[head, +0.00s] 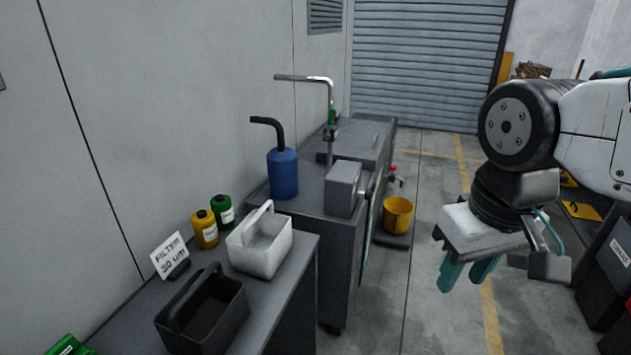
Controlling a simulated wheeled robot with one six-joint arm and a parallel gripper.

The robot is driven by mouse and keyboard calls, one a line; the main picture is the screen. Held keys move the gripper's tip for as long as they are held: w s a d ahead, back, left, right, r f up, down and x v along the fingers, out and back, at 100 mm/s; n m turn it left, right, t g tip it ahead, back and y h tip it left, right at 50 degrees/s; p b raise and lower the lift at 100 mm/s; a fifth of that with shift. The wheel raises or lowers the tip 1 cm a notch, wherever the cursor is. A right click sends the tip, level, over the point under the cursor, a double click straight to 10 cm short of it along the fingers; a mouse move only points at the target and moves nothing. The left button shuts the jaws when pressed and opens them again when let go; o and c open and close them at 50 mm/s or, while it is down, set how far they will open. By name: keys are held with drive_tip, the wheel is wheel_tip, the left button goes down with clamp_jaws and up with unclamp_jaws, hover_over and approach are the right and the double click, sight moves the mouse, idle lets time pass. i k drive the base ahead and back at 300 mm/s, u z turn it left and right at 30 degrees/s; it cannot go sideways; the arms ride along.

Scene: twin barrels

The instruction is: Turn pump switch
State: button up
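My gripper (464,283) hangs on the right side of the view with its teal fingers pointing down. A gap shows between the fingers, and nothing is in it. It is in the air over the floor, well to the right of the grey cabinet (336,226). A grey box (341,190) stands on the cabinet's near right corner, and a small light part sticks out on its right side. I cannot tell whether this is the pump switch. A bent metal pipe (331,105) with a green part (332,119) rises behind the box.
A blue canister (283,174) stands left of the box. The near bench (283,295) bears a white caddy (275,253), a black caddy (234,312), yellow (206,229) and green (223,210) bottles and a filter sign (169,255). A yellow bucket (398,215) stands beyond the cabinet.

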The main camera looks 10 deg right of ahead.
sight(368, 195)
drive_tip(key=z, duration=0.2)
drive_tip(key=k, duration=0.5)
drive_tip(key=z, duration=0.55)
drive_tip(key=k, duration=0.75)
drive_tip(key=u, duration=0.55)
drive_tip(key=i, duration=1.75)
drive_tip(key=z, duration=0.3)
